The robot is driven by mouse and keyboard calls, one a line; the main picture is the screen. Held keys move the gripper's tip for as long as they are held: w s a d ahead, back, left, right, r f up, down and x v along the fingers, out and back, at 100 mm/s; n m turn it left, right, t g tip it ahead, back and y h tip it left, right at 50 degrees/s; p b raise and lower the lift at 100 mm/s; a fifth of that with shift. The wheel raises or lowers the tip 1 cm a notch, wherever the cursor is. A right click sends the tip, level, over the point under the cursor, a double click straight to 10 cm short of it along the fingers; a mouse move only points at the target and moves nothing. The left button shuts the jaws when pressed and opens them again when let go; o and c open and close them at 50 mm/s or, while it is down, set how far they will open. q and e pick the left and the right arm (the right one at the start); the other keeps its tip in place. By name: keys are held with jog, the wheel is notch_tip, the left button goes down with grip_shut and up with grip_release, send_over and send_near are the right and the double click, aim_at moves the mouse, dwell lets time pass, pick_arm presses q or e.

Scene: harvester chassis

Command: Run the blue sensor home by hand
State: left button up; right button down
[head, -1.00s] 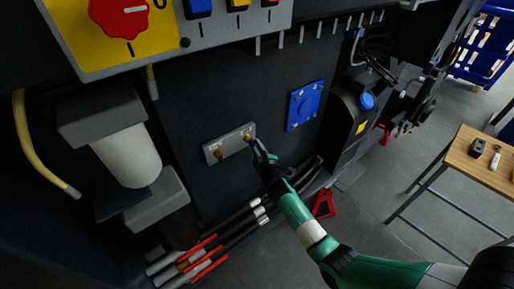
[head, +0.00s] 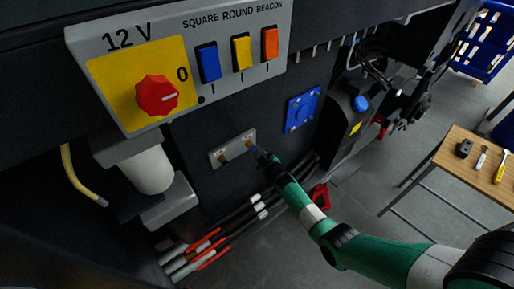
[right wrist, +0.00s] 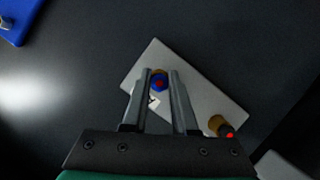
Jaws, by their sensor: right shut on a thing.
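A second brass fitting (right wrist: 217,123) with a red spot is at the plate's lower right. In the head view my right gripper (head: 261,155) is at the right end of the grey plate (head: 233,149); I cannot tell how deeply the sensor is seated. My left gripper is out of view.
A blue square cover (head: 303,108) is right of the plate. The switch panel (head: 190,95) with a red knob overhangs above. A white cylinder (head: 150,171) is at left, and hoses (head: 225,228) run below. A wooden table (head: 478,160) with tools stands at right.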

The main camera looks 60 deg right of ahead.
jog(key=c, duration=0.6)
grip_release()
jog(key=shift+c, duration=1.2)
